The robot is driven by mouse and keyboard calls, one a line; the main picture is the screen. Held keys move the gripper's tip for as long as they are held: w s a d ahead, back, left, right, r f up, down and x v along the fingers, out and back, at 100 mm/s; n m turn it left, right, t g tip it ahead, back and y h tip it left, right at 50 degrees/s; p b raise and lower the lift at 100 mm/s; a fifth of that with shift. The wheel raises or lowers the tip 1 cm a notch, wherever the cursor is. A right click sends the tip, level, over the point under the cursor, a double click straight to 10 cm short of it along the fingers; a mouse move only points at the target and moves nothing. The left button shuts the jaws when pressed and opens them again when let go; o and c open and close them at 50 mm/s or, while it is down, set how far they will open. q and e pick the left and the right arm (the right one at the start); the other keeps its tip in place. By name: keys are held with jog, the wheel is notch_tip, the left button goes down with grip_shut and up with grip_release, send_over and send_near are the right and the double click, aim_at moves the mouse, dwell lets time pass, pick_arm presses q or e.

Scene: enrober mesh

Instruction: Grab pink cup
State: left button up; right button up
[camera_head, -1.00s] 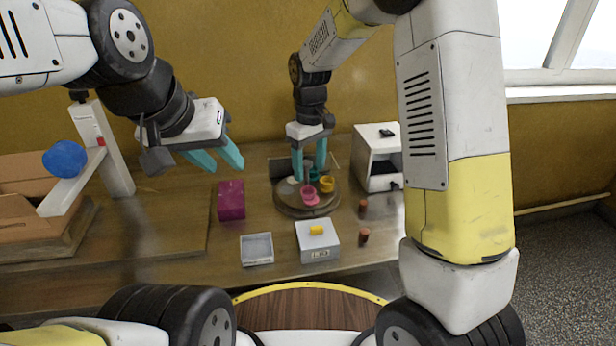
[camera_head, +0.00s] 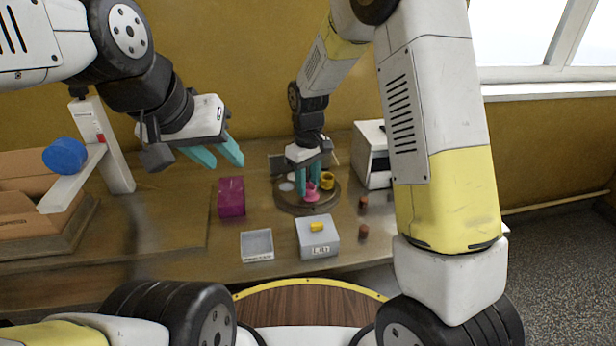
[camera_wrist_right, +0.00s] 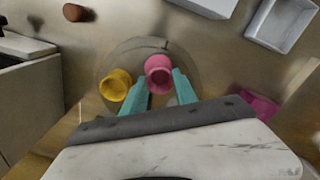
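The pink cup (camera_head: 311,194) stands on the round turntable (camera_head: 331,205) with my right gripper (camera_head: 309,190) right over it. In the right wrist view the pink cup (camera_wrist_right: 158,73) lies between the teal fingertips of my right gripper (camera_wrist_right: 160,84), one on each side. The gap looks narrow, but I cannot tell whether the fingers press on the cup. The fingers hide part of it in the head view. My left gripper (camera_head: 221,158) is open and empty, high over the table at left.
A yellow cup (camera_head: 327,180) is close beside the pink cup. A magenta box (camera_head: 231,196), an open grey tray (camera_head: 257,246) and a grey box (camera_head: 323,245) with a yellow item lie nearby. Two brown cylinders (camera_head: 362,232) and a white machine (camera_head: 372,140) are at right.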

grip_shut()
jog(key=shift+r, duration=0.1)
